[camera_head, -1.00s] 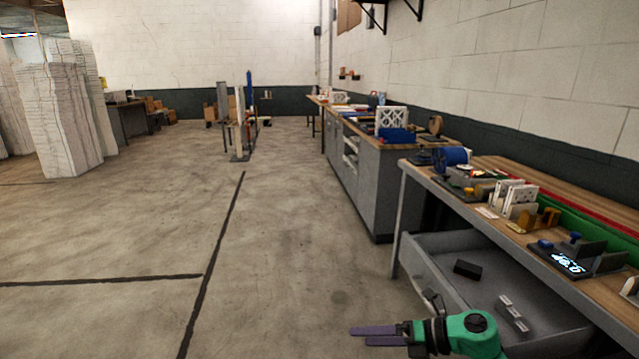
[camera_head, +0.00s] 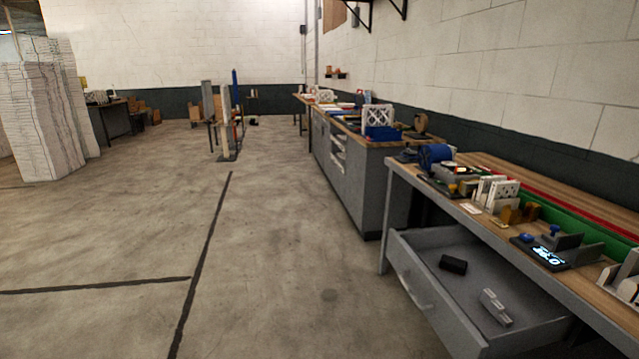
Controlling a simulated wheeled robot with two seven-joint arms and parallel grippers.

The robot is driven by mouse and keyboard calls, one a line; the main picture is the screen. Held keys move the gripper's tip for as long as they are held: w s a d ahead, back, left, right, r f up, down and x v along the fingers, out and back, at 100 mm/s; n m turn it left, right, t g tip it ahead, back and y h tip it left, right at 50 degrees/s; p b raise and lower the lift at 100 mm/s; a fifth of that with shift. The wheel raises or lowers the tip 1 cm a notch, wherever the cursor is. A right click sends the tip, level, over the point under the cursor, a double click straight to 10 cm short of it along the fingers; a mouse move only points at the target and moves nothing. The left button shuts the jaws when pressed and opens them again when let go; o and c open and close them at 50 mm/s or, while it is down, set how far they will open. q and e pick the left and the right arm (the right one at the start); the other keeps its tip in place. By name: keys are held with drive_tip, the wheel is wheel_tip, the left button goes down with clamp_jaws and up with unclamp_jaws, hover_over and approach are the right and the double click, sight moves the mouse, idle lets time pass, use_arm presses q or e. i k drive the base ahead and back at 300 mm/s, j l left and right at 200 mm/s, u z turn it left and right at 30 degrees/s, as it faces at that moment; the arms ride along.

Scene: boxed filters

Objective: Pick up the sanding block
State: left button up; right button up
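A small black block (camera_head: 453,265) lies in the open drawer (camera_head: 425,290) of the workbench at the right. It may be the sanding block; I cannot tell for sure at this size. A grey and white object (camera_head: 496,307) lies nearer in the same drawer, apart from the black block. Neither of my grippers is in view.
The workbench top (camera_head: 470,207) above the drawer is crowded with a blue spool (camera_head: 436,156), white holders and a small lit display (camera_head: 547,256). A grey cabinet (camera_head: 370,185) stands beyond it. The concrete floor (camera_head: 270,270) to the left is clear.

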sight(449, 264)
drive_tip(key=i, duration=1.2)
drive_tip(key=l+z, duration=0.05)
drive_tip(key=l, duration=0.05)
